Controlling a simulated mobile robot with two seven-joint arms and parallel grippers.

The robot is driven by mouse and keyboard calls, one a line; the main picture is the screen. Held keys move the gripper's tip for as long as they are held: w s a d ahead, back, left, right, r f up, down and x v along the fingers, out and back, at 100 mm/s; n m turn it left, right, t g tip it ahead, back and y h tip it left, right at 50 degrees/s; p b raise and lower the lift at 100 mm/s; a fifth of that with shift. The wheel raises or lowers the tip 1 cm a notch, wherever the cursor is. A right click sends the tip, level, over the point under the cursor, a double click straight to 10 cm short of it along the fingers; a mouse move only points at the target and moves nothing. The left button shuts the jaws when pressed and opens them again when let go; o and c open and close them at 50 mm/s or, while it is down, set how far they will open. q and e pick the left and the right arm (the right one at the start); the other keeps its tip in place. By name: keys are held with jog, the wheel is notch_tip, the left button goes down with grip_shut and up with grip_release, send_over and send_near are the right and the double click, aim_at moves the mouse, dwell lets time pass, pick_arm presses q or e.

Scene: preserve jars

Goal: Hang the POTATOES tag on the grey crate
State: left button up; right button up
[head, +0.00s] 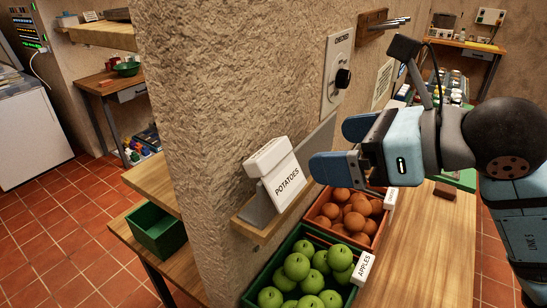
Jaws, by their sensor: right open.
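The white POTATOES tag (286,181) sits on a grey metal holder on the small wooden ledge (256,232) by the stone wall. It is tilted, its lettering faces out, and its thick folded top is uppermost. My right gripper (341,148) comes in from the right, open and empty. Its blue fingers are up and to the right of the tag, apart from it in the picture. I cannot make out a grey crate in this view. My left gripper is not in view.
A green crate (247,296) of green apples with an APPLES tag (362,268) and a red-orange crate (375,235) of brown-orange round produce stand below the ledge. The wooden table (430,265) is bare at right. A dial panel (338,75) is on the wall.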

aim_at(275, 150)
jog(key=p+x, duration=0.1)
jog(key=x, duration=0.7)
jog(key=shift+w, duration=0.1)
jog(key=shift+w+a+f+p, duration=0.15)
jog(key=shift+w+a+p, duration=0.25)
jog(key=shift+p, duration=0.15)
jog(key=p+x, duration=0.1)
jog(key=x, duration=0.2)
jog(key=shift+w+a+f, duration=0.1)
jog(key=shift+a+f, duration=0.05)
jog(key=shift+f, duration=0.05)
jog(key=shift+w+a+f, duration=0.2)
jog(key=shift+a, duration=0.1)
jog(key=shift+c, duration=0.5)
jog(key=c, duration=0.5)
